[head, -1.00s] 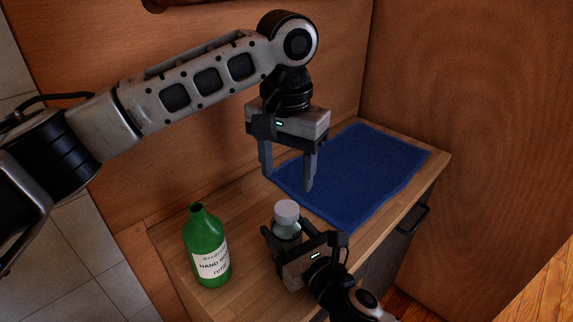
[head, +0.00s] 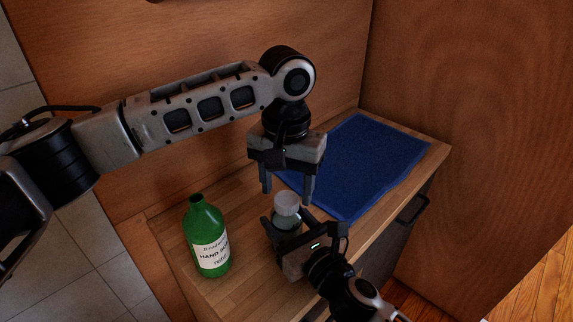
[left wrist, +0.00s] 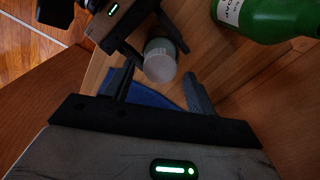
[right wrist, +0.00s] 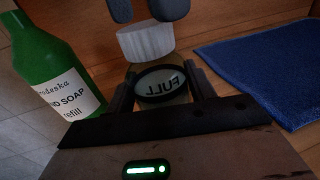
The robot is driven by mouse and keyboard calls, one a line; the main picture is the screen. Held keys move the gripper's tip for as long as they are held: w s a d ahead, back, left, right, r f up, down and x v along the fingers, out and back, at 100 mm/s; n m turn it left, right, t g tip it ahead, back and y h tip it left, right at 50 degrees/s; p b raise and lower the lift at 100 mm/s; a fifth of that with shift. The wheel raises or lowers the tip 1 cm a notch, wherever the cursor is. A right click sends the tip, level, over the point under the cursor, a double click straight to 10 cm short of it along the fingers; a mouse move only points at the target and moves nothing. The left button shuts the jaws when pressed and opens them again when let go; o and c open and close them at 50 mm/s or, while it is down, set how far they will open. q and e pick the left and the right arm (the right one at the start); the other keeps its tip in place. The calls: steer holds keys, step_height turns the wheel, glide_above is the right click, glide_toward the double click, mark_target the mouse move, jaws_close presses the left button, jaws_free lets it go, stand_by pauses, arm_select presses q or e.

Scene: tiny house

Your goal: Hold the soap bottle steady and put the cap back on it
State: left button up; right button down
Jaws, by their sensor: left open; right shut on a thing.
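The soap bottle (head: 287,222) is small and clear, with a dark ring and "FULL" lettering (right wrist: 160,84) in the right wrist view.
A green hand soap refill bottle (head: 207,238), open at the neck, stands on the wooden counter (head: 165,235) to the left. A blue towel (head: 365,160) lies behind and right. Wooden walls stand behind and at the right. A drawer handle (head: 413,210) is on the front.

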arm_select(q)
steer(key=shift+f, duration=1.15)
steer(key=c, duration=1)
steer(key=m, duration=1.2)
steer(key=o, duration=1.1)
steer(key=shift+r, duration=0.1)
